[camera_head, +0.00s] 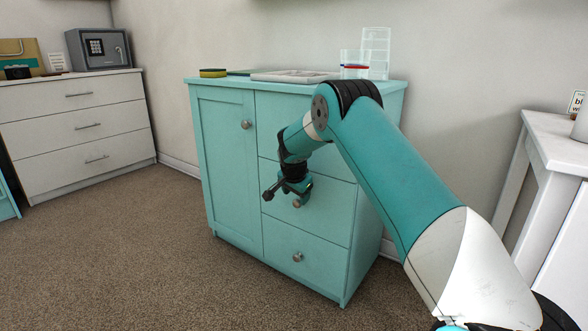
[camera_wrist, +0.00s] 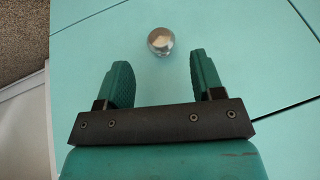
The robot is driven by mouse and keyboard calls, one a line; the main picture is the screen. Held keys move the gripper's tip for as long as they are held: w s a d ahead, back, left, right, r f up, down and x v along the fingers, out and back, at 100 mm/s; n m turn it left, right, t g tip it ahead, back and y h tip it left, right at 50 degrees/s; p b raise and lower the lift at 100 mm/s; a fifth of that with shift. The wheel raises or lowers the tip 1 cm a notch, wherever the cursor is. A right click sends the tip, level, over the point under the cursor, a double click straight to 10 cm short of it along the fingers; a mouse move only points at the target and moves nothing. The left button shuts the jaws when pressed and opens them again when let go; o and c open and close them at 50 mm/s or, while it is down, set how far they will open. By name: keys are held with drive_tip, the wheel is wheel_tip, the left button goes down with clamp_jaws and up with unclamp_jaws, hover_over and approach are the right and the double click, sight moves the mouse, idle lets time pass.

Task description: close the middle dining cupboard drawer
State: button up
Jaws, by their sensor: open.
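The turquoise dining cupboard (camera_head: 225,165) stands against the wall in the head view, with a door on the left and three drawers on the right. Its middle drawer (camera_head: 330,215) looks about level with the drawers above and below; a small gap cannot be told. Its round metal knob (camera_head: 297,203) is partly covered by my gripper (camera_head: 287,193). My gripper is in front of the middle drawer. In the wrist view my gripper (camera_wrist: 158,68) is open and empty, with a round knob (camera_wrist: 161,41) just beyond and between the fingertips, apparently untouched.
A sponge (camera_head: 213,73), a pale tray (camera_head: 290,76) and a clear container (camera_head: 354,62) stand on the cupboard top. A white drawer unit (camera_head: 75,125) is at left and a white table (camera_head: 550,135) at right. The carpet in front is clear.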

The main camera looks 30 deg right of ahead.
drive_tip(key=p+v, duration=0.4)
drive_tip(key=v, duration=0.8)
drive_tip(key=shift+s+r, duration=0.15)
